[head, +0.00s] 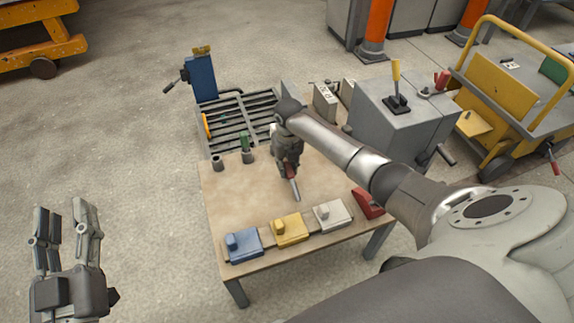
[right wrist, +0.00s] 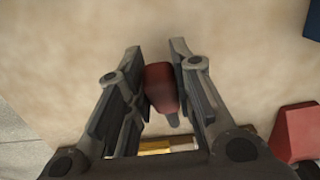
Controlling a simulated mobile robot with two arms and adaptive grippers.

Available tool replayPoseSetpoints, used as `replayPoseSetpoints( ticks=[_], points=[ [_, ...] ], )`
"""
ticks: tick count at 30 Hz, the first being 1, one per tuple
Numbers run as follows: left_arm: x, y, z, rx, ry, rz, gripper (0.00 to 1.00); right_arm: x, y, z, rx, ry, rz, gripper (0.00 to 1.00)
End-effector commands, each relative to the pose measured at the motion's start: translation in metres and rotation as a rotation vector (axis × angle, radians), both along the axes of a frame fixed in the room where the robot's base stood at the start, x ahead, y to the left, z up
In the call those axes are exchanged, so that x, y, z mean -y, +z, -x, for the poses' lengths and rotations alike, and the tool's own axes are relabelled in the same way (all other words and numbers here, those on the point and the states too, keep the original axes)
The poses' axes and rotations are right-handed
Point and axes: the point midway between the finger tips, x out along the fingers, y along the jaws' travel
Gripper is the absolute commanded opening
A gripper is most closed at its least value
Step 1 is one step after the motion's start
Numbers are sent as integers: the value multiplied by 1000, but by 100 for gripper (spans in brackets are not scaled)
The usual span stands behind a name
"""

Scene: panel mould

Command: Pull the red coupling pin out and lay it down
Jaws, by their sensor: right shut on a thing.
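The red coupling pin (head: 294,188) is in my right gripper (head: 289,172), over the wooden table. Its grey shaft points down towards the tabletop. I cannot tell whether its tip touches the wood. In the right wrist view the pin's red handle (right wrist: 161,87) lies between the two fingers of the right gripper (right wrist: 158,55), which is shut on it. My left gripper (head: 62,212) is open and empty at the lower left, over the bare floor and away from the table.
The table (head: 232,195) has clear wood around the pin. Blue (head: 244,245), yellow (head: 291,230), white (head: 330,215) and red (head: 368,203) blocks line its front edge. A grey rack (head: 240,120) and a green-topped peg (head: 245,142) stand behind. A grey lever box (head: 405,115) stands right.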

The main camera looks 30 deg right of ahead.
Motion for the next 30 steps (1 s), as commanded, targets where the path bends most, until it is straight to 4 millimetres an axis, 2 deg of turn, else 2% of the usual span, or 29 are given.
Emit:
replayPoseSetpoints(
  ticks=[1,2,6,8,16,20,23,30],
  points=[
    [0,0,0,0,0,0,40,0,0,0,1,0,0,0],
    [0,0,0,0,0,0,40,0,0,0,1,0,0,24],
    [0,0,0,-1,0,0,40,0,0,0,1,0,0,42],
    [0,0,0,-1,0,0,40,0,0,0,0,0,0,48],
    [0,0,0,-1,0,0,40,0,0,0,0,0,0,48],
    [0,0,0,0,0,0,40,0,7,-1,3,0,0,48],
    [0,0,0,0,0,0,40,1,22,0,5,1,2,48],
    [0,0,0,0,0,0,40,0,74,3,5,1,2,48]
  ],
)
